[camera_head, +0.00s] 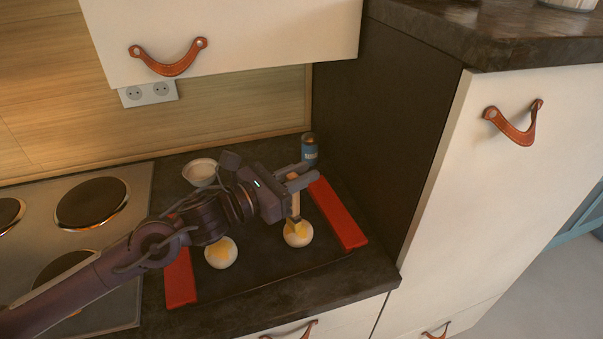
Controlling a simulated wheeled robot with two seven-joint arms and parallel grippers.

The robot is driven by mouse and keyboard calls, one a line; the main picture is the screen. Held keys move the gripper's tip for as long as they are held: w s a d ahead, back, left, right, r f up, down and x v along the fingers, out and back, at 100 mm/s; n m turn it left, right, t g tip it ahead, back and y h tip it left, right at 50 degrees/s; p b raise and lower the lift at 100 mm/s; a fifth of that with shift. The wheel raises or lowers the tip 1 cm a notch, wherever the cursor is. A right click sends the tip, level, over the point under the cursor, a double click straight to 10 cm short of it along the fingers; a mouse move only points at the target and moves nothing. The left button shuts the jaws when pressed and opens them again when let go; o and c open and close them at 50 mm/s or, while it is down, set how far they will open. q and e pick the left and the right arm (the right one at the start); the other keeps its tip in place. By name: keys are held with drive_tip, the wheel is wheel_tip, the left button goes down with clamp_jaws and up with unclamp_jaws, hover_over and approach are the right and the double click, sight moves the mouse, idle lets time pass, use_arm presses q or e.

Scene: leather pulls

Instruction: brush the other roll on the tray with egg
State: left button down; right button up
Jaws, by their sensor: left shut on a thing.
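My left gripper (303,175) is shut on a brush (295,206) with a pale handle. The brush points down, and its bristles are at the top of the right roll (300,239); they appear to touch it. That roll is pale with a yellow patch on top. The left roll (221,256) is also pale with a yellow patch. Both rolls sit on a dark tray (265,276) with red ends. A small white bowl (199,173) stands behind the tray, partly beside my arm; its contents are unclear. My right gripper is not in view.
A small blue jar (309,150) stands at the back, close to the dark cabinet side (385,130). A hob (130,200) with round plates lies to the left. A wall cabinet (240,30) hangs above. Little bare counter shows around the tray.

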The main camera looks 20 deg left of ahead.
use_arm(q)
drive_tip(key=shift+b, duration=0.45)
idle(0.7)
drive_tip(key=shift+w+d, duration=0.1)
drive_tip(key=shift+w, duration=0.05)
drive_tip(key=shift+b+x, duration=0.55)
drive_tip(key=shift+x, duration=0.4)
drive_tip(key=shift+b, duration=0.45)
idle(0.9)
drive_tip(key=shift+f, duration=0.1)
drive_tip(key=shift+b+v, duration=0.5)
drive_tip(key=shift+v, duration=0.5)
drive_tip(key=shift+b, duration=0.5)
idle(0.8)
